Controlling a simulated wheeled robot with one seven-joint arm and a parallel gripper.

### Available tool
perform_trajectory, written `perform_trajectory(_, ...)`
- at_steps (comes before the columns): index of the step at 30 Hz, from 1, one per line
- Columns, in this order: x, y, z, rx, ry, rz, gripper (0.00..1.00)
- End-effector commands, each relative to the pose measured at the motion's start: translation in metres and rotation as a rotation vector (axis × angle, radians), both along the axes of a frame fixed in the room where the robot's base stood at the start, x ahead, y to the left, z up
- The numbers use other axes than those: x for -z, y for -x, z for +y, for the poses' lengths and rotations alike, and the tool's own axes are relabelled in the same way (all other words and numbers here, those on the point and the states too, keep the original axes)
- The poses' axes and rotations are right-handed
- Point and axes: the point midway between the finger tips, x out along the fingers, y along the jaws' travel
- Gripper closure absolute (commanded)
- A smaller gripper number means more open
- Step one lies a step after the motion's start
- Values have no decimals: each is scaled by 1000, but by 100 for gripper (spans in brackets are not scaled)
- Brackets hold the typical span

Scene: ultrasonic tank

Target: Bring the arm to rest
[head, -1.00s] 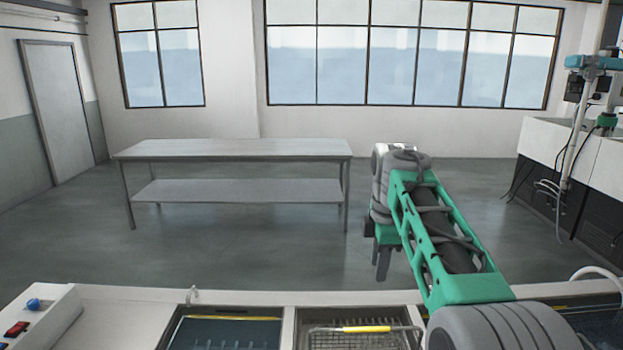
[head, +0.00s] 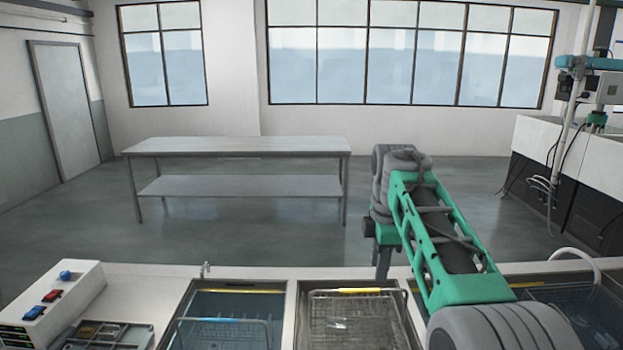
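My arm, green and grey, reaches forward from the lower right. A wire basket (head: 325,330) with a yellow handle bar sits in the middle tank, with a small clear object inside.
A left tank (head: 235,305) holds another basket with a raised handle. A control box (head: 50,303) with red and blue buttons and a grey tray (head: 110,335) stand at the left. A third tank is at the right. A steel table (head: 235,147) stands beyond open floor.

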Motion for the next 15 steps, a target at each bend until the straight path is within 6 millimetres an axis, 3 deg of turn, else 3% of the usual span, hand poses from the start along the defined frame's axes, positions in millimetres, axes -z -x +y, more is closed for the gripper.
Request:
perform_trajectory(8, 9, 22, -5, 160, -19, -3, 66)
perform_trajectory(15, 26, 58, -5, 379, -49, -8, 66)
